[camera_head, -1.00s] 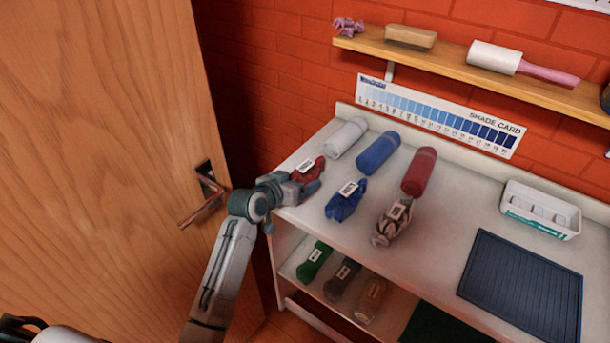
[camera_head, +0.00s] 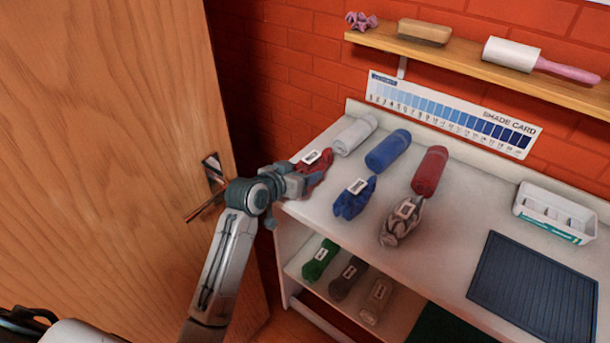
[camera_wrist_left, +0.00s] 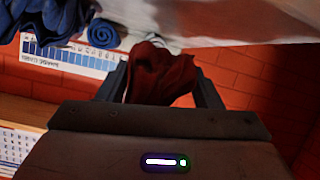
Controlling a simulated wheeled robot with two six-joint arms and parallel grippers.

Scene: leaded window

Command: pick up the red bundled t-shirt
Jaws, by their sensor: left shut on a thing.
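The red bundled t-shirt (camera_head: 316,163) with a white label is at the left end of the white table top (camera_head: 465,207) in the head view. My left gripper (camera_head: 303,178) is shut on it at the table's left edge and partly hides it. In the left wrist view the red cloth (camera_wrist_left: 160,75) sits between the two fingers (camera_wrist_left: 160,88). I cannot tell whether the bundle is clear of the table top. My right gripper is not in view.
A dark ribbed mat (camera_head: 535,288) and white tray (camera_head: 555,213) are at right. A wooden door (camera_head: 105,170) stands close left.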

